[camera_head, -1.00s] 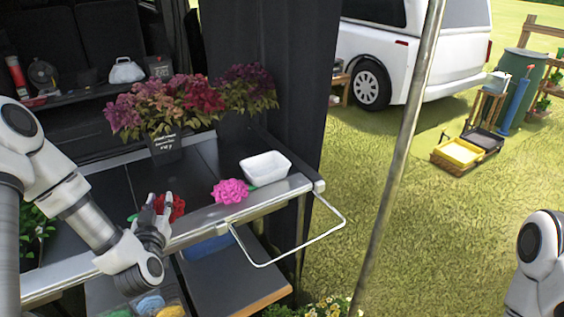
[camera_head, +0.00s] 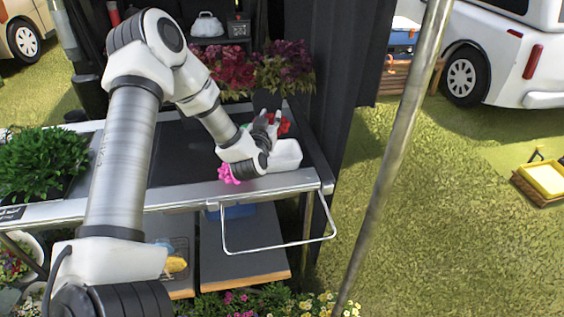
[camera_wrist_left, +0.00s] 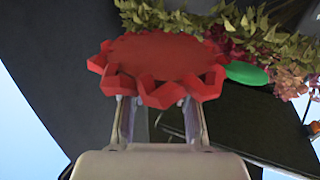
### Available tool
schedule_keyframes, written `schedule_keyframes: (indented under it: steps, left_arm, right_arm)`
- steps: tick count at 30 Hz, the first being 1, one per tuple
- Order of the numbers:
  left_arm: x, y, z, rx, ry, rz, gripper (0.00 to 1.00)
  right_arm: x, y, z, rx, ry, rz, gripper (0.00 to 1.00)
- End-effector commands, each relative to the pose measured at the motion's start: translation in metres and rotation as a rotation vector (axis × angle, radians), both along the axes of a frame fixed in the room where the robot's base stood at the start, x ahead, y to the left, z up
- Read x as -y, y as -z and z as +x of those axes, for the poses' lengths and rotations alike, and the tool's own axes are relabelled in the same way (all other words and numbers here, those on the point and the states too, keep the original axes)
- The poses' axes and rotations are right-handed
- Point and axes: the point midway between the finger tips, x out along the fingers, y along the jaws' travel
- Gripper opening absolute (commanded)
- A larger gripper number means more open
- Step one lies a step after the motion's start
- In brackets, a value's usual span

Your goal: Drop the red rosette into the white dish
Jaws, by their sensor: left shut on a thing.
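My left gripper (camera_head: 267,117) is shut on the red rosette (camera_head: 284,125), which shows partly behind the fingers in the head view. In the left wrist view the red rosette (camera_wrist_left: 160,62) fills the upper middle, in front of the two fingers, and hides their tips; a green piece (camera_wrist_left: 246,72) shows beside it. The white dish (camera_head: 288,156) stands at the right end of the dark table, partly hidden by my left wrist. The rosette appears just above the dish's far edge in the picture; its height is hard to tell. My right gripper is not in view.
A pink rosette (camera_head: 227,175) lies at the table's front edge, partly behind my wrist. Red and purple potted flowers (camera_head: 283,70) stand at the back of the table (camera_head: 180,165). A wire handle (camera_head: 275,247) juts out in front. A metal pole (camera_head: 395,160) stands to the right.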

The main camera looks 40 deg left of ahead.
Motion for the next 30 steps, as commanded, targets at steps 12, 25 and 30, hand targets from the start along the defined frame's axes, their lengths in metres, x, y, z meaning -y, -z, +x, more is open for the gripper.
schedule_keyframes:
  steps: [12,25,30]
  left_arm:
    - [0.0,0.032,0.0,0.001,0.001,0.0,0.06]
    - [0.001,0.032,0.0,0.001,0.001,0.0,0.59]
    - [0.006,0.032,-0.009,0.0,0.001,-0.001,0.59]
  right_arm:
    - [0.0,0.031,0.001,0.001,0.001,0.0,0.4]
    - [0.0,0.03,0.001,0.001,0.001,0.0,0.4]
    - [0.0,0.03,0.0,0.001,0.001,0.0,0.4]
